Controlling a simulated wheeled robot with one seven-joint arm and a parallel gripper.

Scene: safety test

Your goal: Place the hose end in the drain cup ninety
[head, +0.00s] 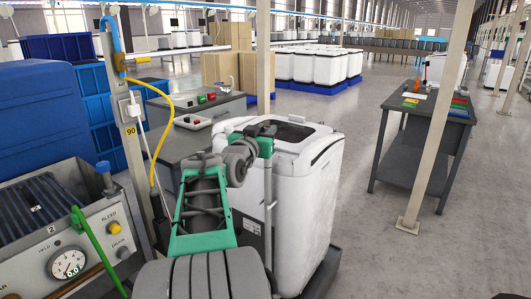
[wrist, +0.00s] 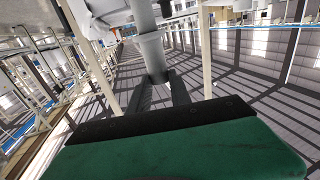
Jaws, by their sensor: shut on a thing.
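My gripper (wrist: 165,84) shows in the wrist view with its two dark fingers closed about a grey tubular piece, which I take for the hose end (wrist: 152,50). In the head view my gripper (head: 262,133) is over the front top edge of a white washer, partly hidden by my arm. A thin pale hose (head: 268,190) seems to hang below it along the washer's side. A post (head: 121,85) at the left bears a yellow "90" label (head: 130,131) with a white fitting (head: 131,107) above it. I cannot tell whether this fitting is the drain cup. My gripper is to its right, apart from it.
The white washer (head: 308,190) stands right of my arm. A test panel with a gauge (head: 67,263) is at the lower left. A yellow hose (head: 165,125) loops from the post.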

